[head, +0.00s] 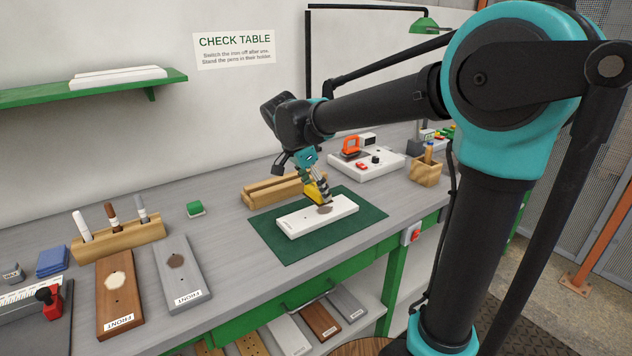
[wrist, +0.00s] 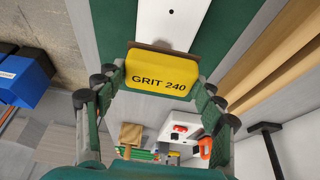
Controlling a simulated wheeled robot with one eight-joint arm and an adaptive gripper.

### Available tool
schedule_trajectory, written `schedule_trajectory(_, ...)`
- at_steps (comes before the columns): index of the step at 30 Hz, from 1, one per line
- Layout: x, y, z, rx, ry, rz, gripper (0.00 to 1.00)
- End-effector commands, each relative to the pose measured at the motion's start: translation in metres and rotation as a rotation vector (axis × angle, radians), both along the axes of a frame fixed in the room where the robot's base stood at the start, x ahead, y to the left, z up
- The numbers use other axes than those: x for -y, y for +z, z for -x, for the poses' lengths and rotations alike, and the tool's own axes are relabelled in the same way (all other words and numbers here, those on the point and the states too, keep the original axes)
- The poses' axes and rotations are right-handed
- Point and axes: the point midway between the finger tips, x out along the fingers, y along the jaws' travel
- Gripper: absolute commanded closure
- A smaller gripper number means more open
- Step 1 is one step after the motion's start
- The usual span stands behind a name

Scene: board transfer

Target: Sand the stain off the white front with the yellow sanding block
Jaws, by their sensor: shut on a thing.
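The white front (head: 297,222) lies on the dark green mat (head: 275,242) on the bench. A round brown-grey stain (head: 324,209) shows near its right end. My gripper (head: 318,188) is shut on the yellow sanding block (head: 313,192), over the front's right end, just behind the stain. In the wrist view the block (wrist: 160,77) reads "GRIT 240" and sits between both fingers, with part of the white front (wrist: 172,25) beyond it. The stain is hidden there. I cannot tell whether the block touches the front.
A wooden rack (head: 270,191) stands behind the mat. A white station with an orange-handled iron (head: 352,148) is at the back right. A brown front (head: 116,312) and a grey front (head: 178,280) lie at left, before a pen holder (head: 120,238). Bare bench lies left of the mat.

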Motion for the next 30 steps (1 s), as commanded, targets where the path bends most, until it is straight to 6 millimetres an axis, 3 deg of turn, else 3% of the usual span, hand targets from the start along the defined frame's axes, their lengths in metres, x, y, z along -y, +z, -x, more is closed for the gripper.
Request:
schedule_trajectory(15,0.0,-0.04,0.0,0.0,0.0,0.0,0.55)
schedule_trajectory(30,0.0,-0.044,0.0,0.0,0.0,0.0,0.55)
